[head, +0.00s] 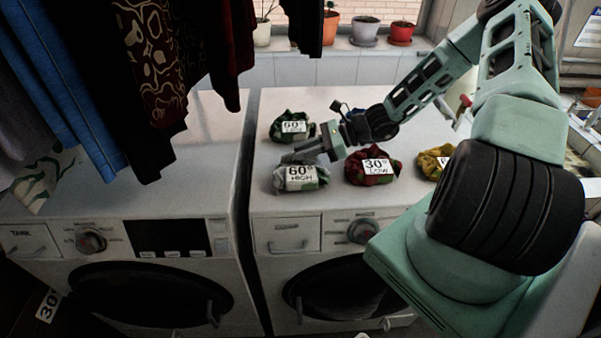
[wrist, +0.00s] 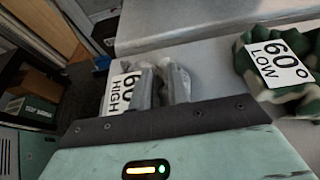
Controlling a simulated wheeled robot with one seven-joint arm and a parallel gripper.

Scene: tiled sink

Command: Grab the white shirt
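The white shirt is a folded grey-white bundle (head: 291,184) tagged "60° HIGH" on top of the right washing machine, at its front left. My gripper (head: 300,153) is just above and behind it in the head view, pointing left. Its two grey fingers stand a little apart. In the wrist view the gripper (wrist: 163,84) has its fingers in front of the white shirt (wrist: 119,96), covering part of it; its tag shows left of the fingers. I see no cloth clearly gripped, and whether the fingers touch it is hidden.
A green camouflage bundle (head: 292,127) tagged "60° LOW" lies behind. A red bundle (head: 374,176) tagged "30° LOW" and a yellow bundle (head: 433,163) lie to the right. Dark clothes (head: 150,60) hang at the left. The left machine's top (head: 200,160) is largely clear.

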